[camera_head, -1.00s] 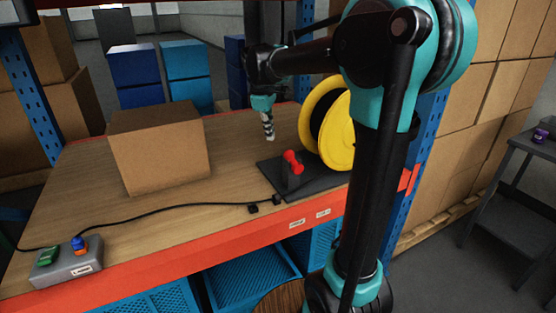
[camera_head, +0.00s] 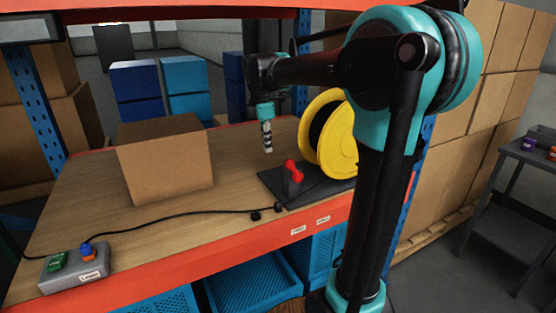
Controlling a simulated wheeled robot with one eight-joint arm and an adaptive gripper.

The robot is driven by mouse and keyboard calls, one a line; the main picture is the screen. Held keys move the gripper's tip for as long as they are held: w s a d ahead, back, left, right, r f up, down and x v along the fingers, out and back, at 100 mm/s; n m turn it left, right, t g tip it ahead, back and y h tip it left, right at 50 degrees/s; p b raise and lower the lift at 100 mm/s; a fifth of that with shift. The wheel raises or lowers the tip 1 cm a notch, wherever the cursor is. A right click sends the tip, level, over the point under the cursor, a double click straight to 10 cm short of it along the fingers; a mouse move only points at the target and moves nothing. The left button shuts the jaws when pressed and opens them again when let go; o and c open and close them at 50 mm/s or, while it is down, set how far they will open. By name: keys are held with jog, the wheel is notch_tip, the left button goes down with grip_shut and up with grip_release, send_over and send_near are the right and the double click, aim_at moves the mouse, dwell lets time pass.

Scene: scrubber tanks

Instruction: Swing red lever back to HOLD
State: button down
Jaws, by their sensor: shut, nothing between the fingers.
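The red lever (camera_head: 293,170) stands on a dark base plate (camera_head: 270,183) near the front edge of the wooden bench. It is small, and I cannot read any HOLD marking. My gripper (camera_head: 267,148) points down, shut and empty, above the bench. In the picture it is up and left of the lever, apart from it. Nothing hides the lever.
A yellow reel (camera_head: 338,138) stands right behind the lever. A cardboard box (camera_head: 165,160) sits on the left of the bench. A grey control box (camera_head: 75,267) with green and blue controls is at front left, its black cable (camera_head: 170,215) running toward the plate.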

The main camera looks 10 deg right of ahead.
aim_at(294, 170)
notch_tip(294, 170, down, 10)
jog(key=w+d, duration=0.1)
jog(key=d, duration=0.1)
jog(key=d+r, duration=0.2)
jog(key=shift+w+d, duration=0.2)
jog(key=shift+d, duration=0.1)
